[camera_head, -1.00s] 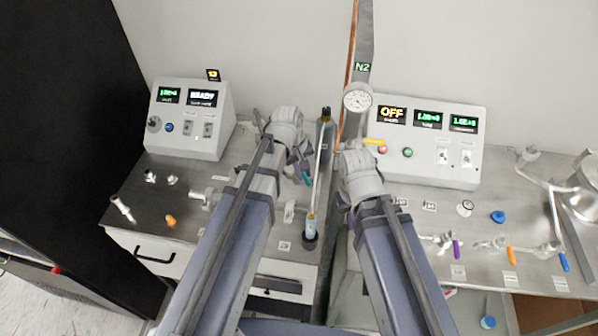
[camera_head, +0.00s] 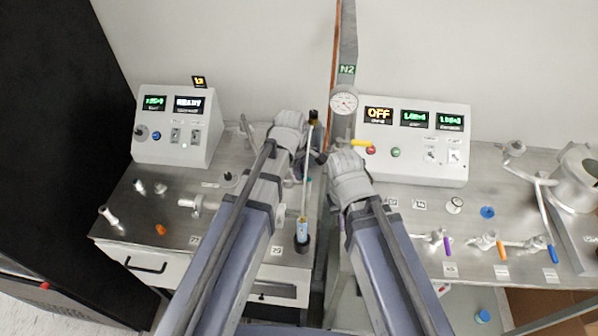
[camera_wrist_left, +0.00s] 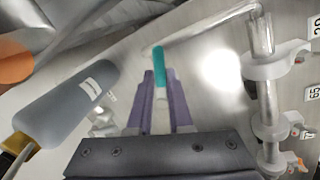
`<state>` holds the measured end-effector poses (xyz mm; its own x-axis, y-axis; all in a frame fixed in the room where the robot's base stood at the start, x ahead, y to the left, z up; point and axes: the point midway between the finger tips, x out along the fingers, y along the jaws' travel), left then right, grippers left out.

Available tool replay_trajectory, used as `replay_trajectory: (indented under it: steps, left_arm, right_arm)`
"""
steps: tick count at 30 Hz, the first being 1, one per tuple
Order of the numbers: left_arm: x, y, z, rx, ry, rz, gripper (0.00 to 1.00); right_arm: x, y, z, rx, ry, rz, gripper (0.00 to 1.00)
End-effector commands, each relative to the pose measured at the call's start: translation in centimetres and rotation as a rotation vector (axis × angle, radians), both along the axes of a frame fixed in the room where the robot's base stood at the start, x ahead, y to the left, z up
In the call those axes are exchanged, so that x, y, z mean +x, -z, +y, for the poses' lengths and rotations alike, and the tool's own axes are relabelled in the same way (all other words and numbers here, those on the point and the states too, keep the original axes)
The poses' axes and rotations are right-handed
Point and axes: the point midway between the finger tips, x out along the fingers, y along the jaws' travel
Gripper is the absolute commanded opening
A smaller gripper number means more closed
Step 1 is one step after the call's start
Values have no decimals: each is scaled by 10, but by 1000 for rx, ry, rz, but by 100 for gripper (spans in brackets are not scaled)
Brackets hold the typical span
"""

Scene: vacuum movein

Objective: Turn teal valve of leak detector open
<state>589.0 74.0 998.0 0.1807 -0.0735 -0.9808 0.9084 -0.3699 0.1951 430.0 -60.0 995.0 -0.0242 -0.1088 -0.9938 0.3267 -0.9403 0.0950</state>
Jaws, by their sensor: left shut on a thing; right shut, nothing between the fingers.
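The teal valve handle (camera_wrist_left: 159,66) stands between the purple fingers of my left gripper (camera_wrist_left: 159,92) in the left wrist view. The fingers are shut on it. In the head view my left gripper (camera_head: 303,165) is at the left bench, mostly hidden behind its own wrist, and only a speck of teal shows beside it. My right gripper (camera_head: 343,150) is shut and empty near the gap between the benches, below the gauge. Its fingers are mostly hidden by its wrist.
A grey bottle (camera_wrist_left: 66,103) lies close beside my left gripper. A metal pipe (camera_wrist_left: 268,110) with clamps runs on the other side. The left control box (camera_head: 180,125) and right control box (camera_head: 415,143) stand behind. The gauge (camera_head: 343,101) hangs on the N2 post.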

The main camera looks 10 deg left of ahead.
Motion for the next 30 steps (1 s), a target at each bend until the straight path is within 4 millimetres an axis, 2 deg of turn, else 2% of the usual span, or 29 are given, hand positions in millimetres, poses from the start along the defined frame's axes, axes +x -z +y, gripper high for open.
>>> replay_trajectory:
  steps: [14,15,21,22,30]
  left_arm:
    - [0,0,0,0,-9,0,0]
    - [0,0,0,0,-9,0,23]
    - [0,0,0,0,-9,0,45]
    - [0,0,0,0,-9,0,48]
    - [0,-1,0,0,-9,0,48]
  right_arm:
    - [0,0,0,0,0,0,0]
    - [0,0,0,0,0,0,0]
    - [0,0,0,0,0,0,0]
    - [0,0,0,0,0,0,0]
    - [0,-1,0,0,0,0,0]
